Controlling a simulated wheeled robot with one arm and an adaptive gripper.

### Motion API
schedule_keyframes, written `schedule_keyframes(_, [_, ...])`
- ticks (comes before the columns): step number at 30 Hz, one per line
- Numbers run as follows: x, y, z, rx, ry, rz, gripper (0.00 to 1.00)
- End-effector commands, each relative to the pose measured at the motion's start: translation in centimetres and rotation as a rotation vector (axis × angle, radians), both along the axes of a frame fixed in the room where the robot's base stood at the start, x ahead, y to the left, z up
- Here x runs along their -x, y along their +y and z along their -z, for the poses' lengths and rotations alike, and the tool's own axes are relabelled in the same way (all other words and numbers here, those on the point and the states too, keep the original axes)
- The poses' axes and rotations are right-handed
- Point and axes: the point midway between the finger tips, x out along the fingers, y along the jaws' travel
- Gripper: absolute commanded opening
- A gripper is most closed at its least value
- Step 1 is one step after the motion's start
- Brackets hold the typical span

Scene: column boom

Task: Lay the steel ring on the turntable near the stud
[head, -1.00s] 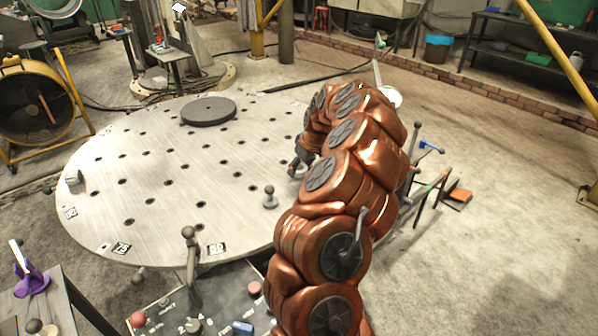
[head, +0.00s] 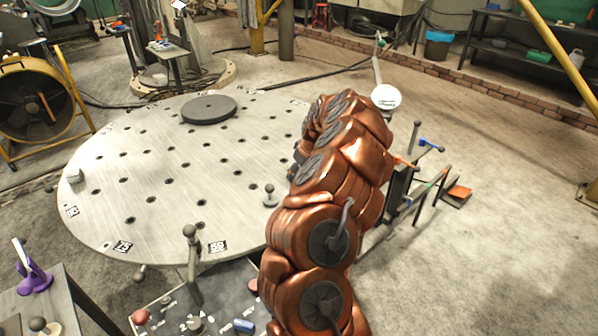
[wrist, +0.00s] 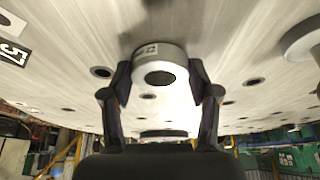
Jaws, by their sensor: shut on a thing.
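The turntable (head: 150,205) is a large pale round plate with rows of dark holes. The stud (head: 269,196), a short grey post with a ball top, stands near its front right edge, just left of my arm. In the wrist view my gripper (wrist: 159,70) is shut on the steel ring (wrist: 174,56), a pale thick ring with a dark bore, one finger on each side. The plate (wrist: 60,70) shows beyond it; I cannot tell whether the ring touches it. In the head view my arm hides the ring and most of the gripper.
A dark grey disc (head: 208,109) lies at the plate's back. A small block (head: 75,175) sits at its left edge. A control panel (head: 175,312) with knobs and levers stands in front. A tool rack (head: 405,185) and a white round head (head: 386,97) are right of my arm.

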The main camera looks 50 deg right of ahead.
Motion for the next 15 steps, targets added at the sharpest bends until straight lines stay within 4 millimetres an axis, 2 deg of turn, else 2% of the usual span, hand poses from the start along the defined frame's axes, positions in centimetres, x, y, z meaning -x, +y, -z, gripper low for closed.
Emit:
schedule_keyframes(1, [-0.01,-0.03,0.23,0.001,-0.001,0.000,0.10])
schedule_keyframes(2, [-0.01,-0.02,0.13,0.001,-0.001,0.000,0.64])
schedule_keyframes(8, [0.00,-0.01,0.10,0.000,0.000,0.000,0.84])
schedule_keyframes(15, [0.00,0.00,0.10,0.000,0.000,0.000,0.85])
